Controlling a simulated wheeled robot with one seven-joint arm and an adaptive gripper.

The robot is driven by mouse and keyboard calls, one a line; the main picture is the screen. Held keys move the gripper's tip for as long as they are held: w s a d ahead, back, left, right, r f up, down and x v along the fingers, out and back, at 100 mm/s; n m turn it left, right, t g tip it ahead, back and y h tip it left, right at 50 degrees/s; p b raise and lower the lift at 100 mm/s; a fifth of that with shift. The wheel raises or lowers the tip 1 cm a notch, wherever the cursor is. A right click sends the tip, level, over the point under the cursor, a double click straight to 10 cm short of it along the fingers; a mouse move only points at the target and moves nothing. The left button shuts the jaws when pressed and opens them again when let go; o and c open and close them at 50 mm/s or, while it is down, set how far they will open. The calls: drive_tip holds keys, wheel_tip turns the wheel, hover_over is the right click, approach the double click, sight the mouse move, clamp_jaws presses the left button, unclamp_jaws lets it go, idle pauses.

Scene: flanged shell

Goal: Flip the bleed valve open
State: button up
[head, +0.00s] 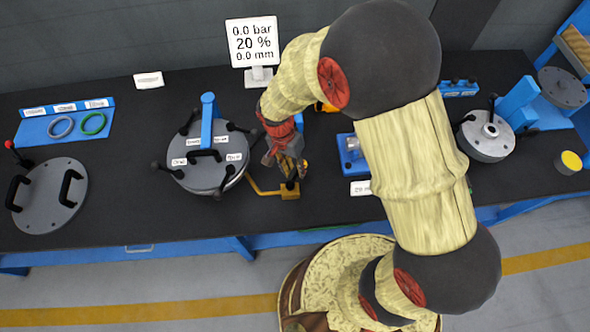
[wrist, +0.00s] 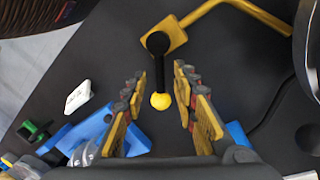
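The bleed valve shows in the wrist view as a black lever (wrist: 158,60) with a yellow ball tip (wrist: 160,100), joined to a yellow block (wrist: 166,38) with a yellow pipe (wrist: 215,8). In the head view its yellow pipe (head: 264,192) stands just right of the grey flanged shell (head: 207,178). My gripper (wrist: 159,76) is open, with one finger on each side of the lever and visible gaps to both. In the head view my gripper (head: 288,172) is over the valve and hides most of it.
A display sign (head: 252,42) reads 0.0 bar, 20 %, 0.0 mm. A grey lid with black handles (head: 50,198) lies at the left. A blue fixture (head: 352,155) stands right of my gripper. Black clamp handles (head: 165,168) stick out around the shell.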

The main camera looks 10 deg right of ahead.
drive_tip(key=shift+f, duration=0.4)
drive_tip(key=shift+c, duration=0.2)
clamp_jaws()
idle(0.6)
